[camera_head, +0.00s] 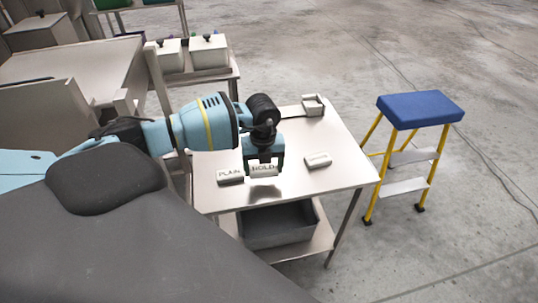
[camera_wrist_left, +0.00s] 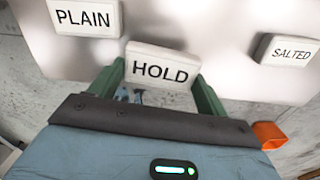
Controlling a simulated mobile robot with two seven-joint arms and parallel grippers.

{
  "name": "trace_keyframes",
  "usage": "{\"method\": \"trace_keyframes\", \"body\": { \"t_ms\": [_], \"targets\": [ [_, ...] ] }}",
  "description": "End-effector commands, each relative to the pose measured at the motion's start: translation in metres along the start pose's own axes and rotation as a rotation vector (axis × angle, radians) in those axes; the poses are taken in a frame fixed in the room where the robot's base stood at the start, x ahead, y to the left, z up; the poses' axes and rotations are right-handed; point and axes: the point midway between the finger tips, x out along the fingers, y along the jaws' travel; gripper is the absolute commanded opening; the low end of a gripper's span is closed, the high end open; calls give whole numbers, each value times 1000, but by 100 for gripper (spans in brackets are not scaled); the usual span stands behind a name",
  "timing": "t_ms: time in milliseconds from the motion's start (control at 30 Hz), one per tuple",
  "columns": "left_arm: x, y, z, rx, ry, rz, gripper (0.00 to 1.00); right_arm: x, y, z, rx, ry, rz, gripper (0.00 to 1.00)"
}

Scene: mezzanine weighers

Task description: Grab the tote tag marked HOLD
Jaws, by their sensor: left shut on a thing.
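The white tote tag marked HOLD (camera_head: 264,170) is between the fingers of my left gripper (camera_head: 264,166), above the metal table (camera_head: 345,180), with a darker patch on the tabletop below it. In the left wrist view the HOLD tag (camera_wrist_left: 160,68) sits between the two green fingers of my left gripper (camera_wrist_left: 158,82), its lettering facing the camera. The tag marked PLAIN (camera_head: 230,175) lies on the table to its left. A tag on the right (camera_head: 318,160) reads SALTED in the left wrist view (camera_wrist_left: 288,53). My right gripper is not in view.
A small open box (camera_head: 313,105) stands at the table's back edge. A grey bin (camera_head: 280,226) sits on the lower shelf. A blue-topped yellow step stool (camera_head: 420,108) stands to the right. White lidded containers (camera_head: 208,52) stand on a table behind.

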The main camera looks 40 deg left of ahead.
Motion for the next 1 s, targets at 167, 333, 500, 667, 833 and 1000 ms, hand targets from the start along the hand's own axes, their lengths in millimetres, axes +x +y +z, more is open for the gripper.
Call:
{"method": "trace_keyframes", "body": {
  "t_ms": [167,333,500,667,833,1000],
  "targets": [
    [-17,29,-22,1,-13,-10,54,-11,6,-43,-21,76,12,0],
    [-16,52,-41,1,-12,-10,54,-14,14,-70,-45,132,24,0],
    [-8,68,-55,2,0,0,54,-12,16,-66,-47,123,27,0],
    [-8,75,-61,0,1,0,54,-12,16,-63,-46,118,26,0],
    [-9,76,-62,0,1,0,54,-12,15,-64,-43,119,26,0],
    [-9,74,-65,73,1,-1,54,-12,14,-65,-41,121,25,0]
  ]
}}
